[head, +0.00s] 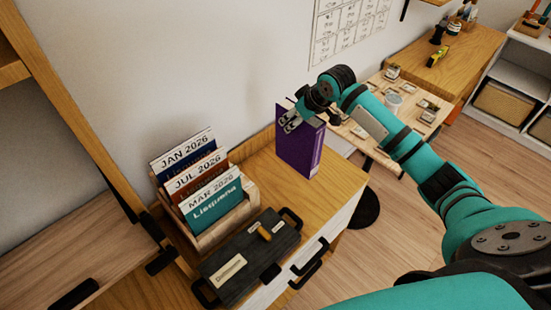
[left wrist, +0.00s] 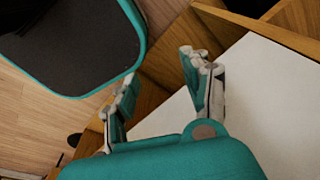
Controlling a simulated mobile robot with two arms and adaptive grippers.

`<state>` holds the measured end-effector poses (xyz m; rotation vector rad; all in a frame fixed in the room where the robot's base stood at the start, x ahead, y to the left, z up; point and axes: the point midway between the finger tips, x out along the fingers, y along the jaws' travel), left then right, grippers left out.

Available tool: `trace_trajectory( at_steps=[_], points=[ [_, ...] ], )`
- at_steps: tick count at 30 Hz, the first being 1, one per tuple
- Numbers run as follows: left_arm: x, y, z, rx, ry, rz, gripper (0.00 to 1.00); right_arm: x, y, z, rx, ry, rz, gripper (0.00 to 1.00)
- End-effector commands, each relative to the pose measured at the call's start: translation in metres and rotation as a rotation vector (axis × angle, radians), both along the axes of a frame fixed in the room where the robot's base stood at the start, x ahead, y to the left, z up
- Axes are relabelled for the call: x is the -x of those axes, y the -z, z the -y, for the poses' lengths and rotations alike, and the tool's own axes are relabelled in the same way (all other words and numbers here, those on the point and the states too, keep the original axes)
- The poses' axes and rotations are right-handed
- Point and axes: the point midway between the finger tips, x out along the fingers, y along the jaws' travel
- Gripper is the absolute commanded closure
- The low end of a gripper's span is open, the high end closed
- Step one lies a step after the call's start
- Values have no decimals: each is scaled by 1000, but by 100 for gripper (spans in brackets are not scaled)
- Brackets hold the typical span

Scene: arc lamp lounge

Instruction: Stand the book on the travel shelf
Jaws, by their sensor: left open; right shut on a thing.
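A purple book (head: 300,152) hangs upright in the head view, at the far right end of the wooden cabinet top. My right gripper (head: 289,121) is shut on its upper left part. I cannot tell whether the book's lower edge touches the wood. My left gripper (left wrist: 158,75) shows only in the left wrist view, open with nothing between its fingers. No label reading travel is legible, so I cannot tell which shelf is the travel shelf. A wooden shelf unit (head: 75,245) stands at the left edge of the head view.
A wooden holder (head: 225,228) with several dated folders (head: 213,204) stands on the cabinet top (head: 262,180). A dark labelled box (head: 235,270) with handles lies in front of it. A small table (head: 425,118) with cards and a cup is behind my right arm. Bare wood lies between holder and book.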

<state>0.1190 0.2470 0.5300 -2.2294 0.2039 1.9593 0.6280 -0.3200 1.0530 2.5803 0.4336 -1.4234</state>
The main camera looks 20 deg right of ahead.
Motion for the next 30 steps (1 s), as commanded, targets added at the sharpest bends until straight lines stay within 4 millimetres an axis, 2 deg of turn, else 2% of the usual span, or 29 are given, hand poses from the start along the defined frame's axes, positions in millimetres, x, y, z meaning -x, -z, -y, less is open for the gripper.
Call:
trace_trajectory(
  at_steps=[6, 9, 13, 18, 21, 28, 29, 30],
  points=[
    [47, -8, 9, 8, 0, -69, 52, 0, 30, 0, -1, 1, 2, 100],
    [59, -9, 17, 18, 1, -85, 52, 0, 37, 0, -2, 1, 4, 100],
    [52, -15, 19, 20, 3, -76, 52, 0, 54, 0, -2, 1, 1, 100],
    [22, -20, 16, 18, 3, -30, 52, 0, 71, 0, -1, 1, 4, 100],
    [13, -21, 14, 17, 1, -16, 52, -1, 73, 0, 0, 0, 6, 100],
    [25, -18, 12, 13, -1, -35, 52, 0, 75, 0, -1, 1, 5, 100],
    [28, -18, 12, 13, -1, -39, 52, 1, 77, 0, 0, 0, 1, 59],
    [31, -18, 11, 12, -1, -44, 52, 1, 77, 0, 0, 1, 1, 54]
  ],
)
